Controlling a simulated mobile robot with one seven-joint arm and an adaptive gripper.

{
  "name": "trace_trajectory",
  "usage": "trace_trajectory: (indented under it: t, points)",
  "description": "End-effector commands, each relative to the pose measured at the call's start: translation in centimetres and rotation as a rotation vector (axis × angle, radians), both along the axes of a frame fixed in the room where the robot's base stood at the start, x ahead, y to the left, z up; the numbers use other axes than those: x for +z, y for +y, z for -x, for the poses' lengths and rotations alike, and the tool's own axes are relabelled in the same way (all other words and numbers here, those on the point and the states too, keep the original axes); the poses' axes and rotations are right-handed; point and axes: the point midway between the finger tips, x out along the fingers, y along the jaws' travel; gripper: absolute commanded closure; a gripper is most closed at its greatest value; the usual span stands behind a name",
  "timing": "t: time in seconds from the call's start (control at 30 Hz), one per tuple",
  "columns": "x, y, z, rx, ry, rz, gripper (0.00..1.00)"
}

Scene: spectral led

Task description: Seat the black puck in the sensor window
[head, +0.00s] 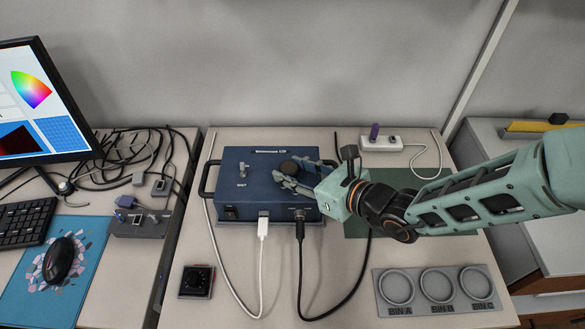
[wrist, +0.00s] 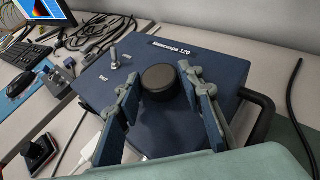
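The black puck (head: 289,167) is a short dark cylinder on the top face of the blue instrument box (head: 232,190). In the wrist view, the puck (wrist: 160,84) stands upright between the two fingertips of my gripper (wrist: 159,74). The fingers are spread on either side of it, with narrow gaps at the tips. In the head view, my gripper (head: 288,172) reaches in over the box from the right. I see no separate sensor window opening on the box top. I cannot tell whether the puck sits in a recess or on the flat surface.
A small metal post (wrist: 114,58) stands on the box top, left of the puck. White and black cables plug into the box front. A grey tray with bin rings (head: 415,307), a power strip (head: 381,143) and a black knob unit (head: 197,281) lie around it.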

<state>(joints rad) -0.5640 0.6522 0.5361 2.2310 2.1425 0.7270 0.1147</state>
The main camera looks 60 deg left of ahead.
Motion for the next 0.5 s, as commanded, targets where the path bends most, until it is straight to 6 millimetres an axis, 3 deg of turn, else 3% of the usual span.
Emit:
trace_trajectory:
  t: [0.13, 0.5]
  points:
    - [0.02, 0.03, 0.02, 0.0, 0.001, -0.002, 0.48]
    - [0.42, -0.49, -0.25, 0.0, -0.001, -0.004, 0.48]
